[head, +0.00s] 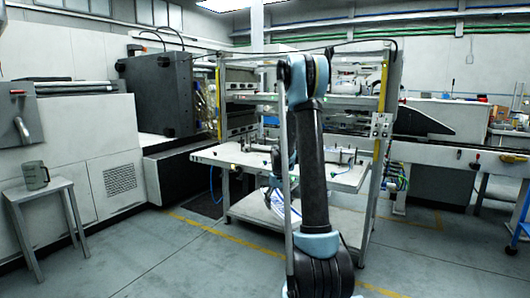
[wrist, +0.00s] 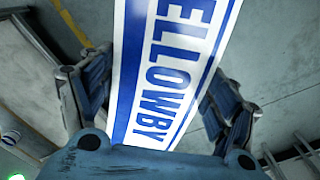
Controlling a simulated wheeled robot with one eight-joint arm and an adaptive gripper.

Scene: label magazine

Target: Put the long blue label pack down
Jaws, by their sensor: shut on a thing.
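The long blue label pack (wrist: 172,65), white with blue borders and large blue letters reading "ELLOWBY", runs from the top of the wrist view down between the fingers. My gripper (wrist: 160,88) is shut on it, with one dark blue finger at each side. The pack's far end is cut off by the frame. Grey floor shows behind it, so it is held up in the air.
A white worktable (head: 222,157) with a framed rack stands ahead, behind my arm. A conveyor-like machine (head: 460,155) is at the right. The floor (head: 160,255) at front left is clear.

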